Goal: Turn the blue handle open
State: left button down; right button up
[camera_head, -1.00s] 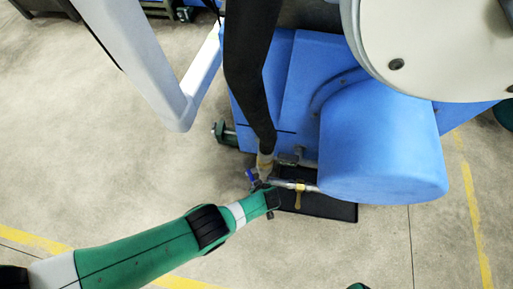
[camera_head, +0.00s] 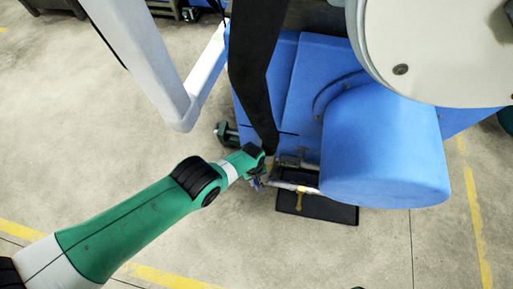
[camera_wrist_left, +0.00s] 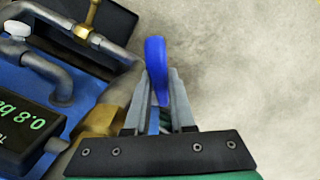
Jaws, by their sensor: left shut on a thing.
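The blue handle (camera_wrist_left: 155,62) shows in the left wrist view, standing up between the two fingers of my left gripper (camera_wrist_left: 160,90). The gripper is shut on it, and the handle's end sticks out past the fingertips. A brass valve body (camera_wrist_left: 98,128) lies just left of the fingers. In the head view my left gripper (camera_head: 260,172) is at the pipe end beside the blue machine, and the handle is mostly hidden there. My right gripper is not in view.
A blue machine (camera_head: 300,75) with a big blue cylinder (camera_head: 385,155) stands to the right. A grey pipe (camera_wrist_left: 50,72) with a brass fitting (camera_wrist_left: 88,20) and a digital gauge (camera_wrist_left: 28,130) are close left of the gripper. A black tray (camera_head: 335,211) lies below. Floor at left is clear.

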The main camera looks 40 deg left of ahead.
pick_arm(q)
jog(key=c, duration=0.8)
grip_release()
jog(key=shift+o, duration=0.2)
